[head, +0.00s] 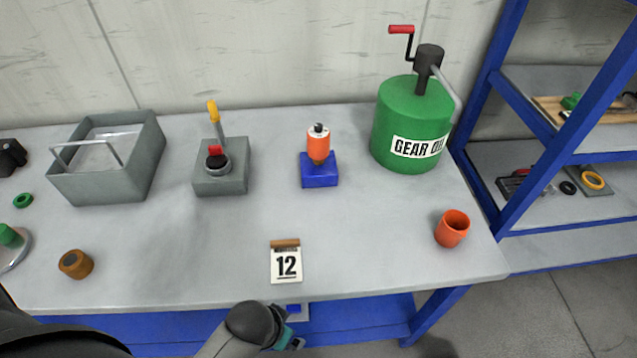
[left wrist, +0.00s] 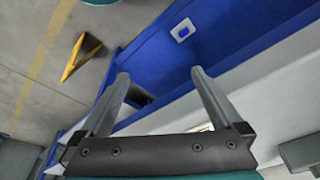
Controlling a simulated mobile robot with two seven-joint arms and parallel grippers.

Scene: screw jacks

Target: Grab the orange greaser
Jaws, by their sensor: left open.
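The orange greaser (head: 318,147) is a small orange bottle with a dark cap and a brownish lower tip. It stands upright in a blue block (head: 319,179) near the middle back of the grey table. My left gripper shows its two fingers apart and empty in the left wrist view (left wrist: 160,74), over the blue table frame and the floor. In the head view its arm is at the bottom centre, below the table's front edge and well away from the greaser. The greaser is not visible in the left wrist view. My right gripper is not seen.
A green gear oil drum (head: 403,125) with a crank stands right of the greaser. A grey jack-like block (head: 221,180) and grey bin (head: 112,185) stand left. A number 12 card (head: 286,265) lies in front; an orange cup (head: 452,228) is at right. A blue shelf (head: 500,95) stands beyond.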

